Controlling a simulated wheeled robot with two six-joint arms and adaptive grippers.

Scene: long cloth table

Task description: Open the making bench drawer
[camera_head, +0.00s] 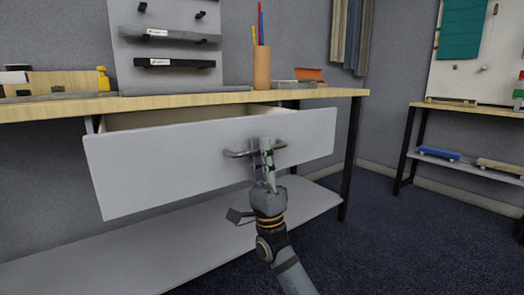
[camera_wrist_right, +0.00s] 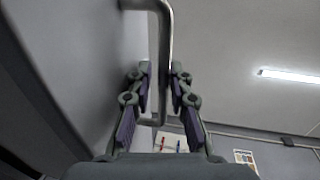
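The making bench drawer (camera_head: 190,162) has a pale grey front and stands pulled out from under the wooden bench top (camera_head: 190,100). Its open inside (camera_head: 165,116) shows behind the front's upper edge. A metal bar handle (camera_head: 237,154) sits right of the middle of the front. My right gripper (camera_head: 263,150) is at this handle. In the right wrist view, the handle (camera_wrist_right: 164,40) runs between the two fingers of my right gripper (camera_wrist_right: 161,82), which are closed around the bar. The drawer front (camera_wrist_right: 85,60) fills the left of that view. My left gripper is not in view.
A pencil cup (camera_head: 262,68) and a yellow bottle (camera_head: 103,78) stand on the bench top. A lower shelf (camera_head: 190,245) runs beneath the drawer. A black bench leg (camera_head: 351,160) stands at the right. Dark carpet (camera_head: 420,240) is clear toward another table.

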